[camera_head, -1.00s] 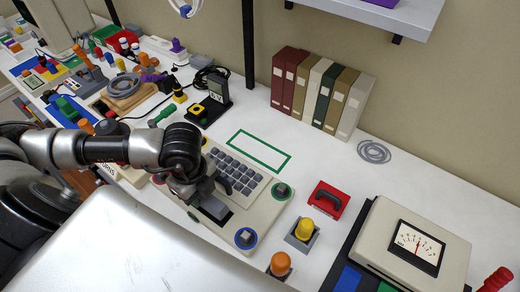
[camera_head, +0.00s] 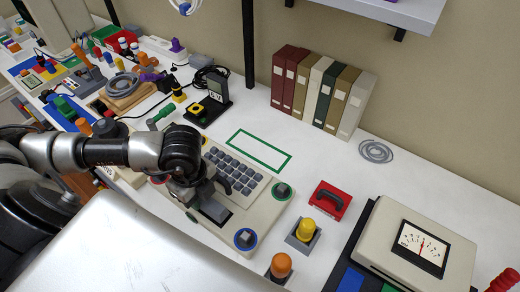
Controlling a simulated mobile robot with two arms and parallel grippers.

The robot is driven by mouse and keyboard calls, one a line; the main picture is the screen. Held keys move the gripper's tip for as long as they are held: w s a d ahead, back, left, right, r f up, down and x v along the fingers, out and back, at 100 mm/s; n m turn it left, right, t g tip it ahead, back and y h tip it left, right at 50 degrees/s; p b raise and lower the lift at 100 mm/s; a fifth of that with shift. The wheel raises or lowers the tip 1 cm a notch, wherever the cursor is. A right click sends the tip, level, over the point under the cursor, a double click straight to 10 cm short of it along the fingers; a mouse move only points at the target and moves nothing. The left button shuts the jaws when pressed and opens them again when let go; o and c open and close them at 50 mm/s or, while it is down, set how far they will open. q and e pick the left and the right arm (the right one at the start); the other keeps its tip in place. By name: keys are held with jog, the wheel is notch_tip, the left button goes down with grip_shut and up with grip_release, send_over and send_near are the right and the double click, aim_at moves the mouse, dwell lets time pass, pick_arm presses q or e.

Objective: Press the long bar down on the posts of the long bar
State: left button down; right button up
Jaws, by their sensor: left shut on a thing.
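A beige keyboard unit (camera_head: 267,216) with rows of grey keys (camera_head: 234,172) lies on the white bench. A grey long bar (camera_head: 214,209) is at the dark slot below the key rows. My left gripper (camera_head: 200,197) reaches over the unit from the left and is shut on the long bar. The arm and gripper cover the bar's left part and the unit's left side. The posts are hidden, and I cannot tell whether the bar touches them. My right gripper is not in view.
A green-outlined rectangle (camera_head: 283,165) on the bench is empty. A red holder (camera_head: 330,199), a yellow knob (camera_head: 307,229) and an orange knob (camera_head: 281,265) stand right of the unit. A meter box (camera_head: 380,221) is farther right. Several binders (camera_head: 325,92) stand along the wall.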

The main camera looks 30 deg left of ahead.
pick_arm(q)
jog(key=shift+f+b, duration=0.4)
jog(key=shift+b, duration=0.05)
jog(key=c, duration=0.7)
grip_release()
jog(key=shift+c, duration=1.3)
jog(key=shift+r+p, duration=2.35)
jog(key=shift+r, duration=1.2)
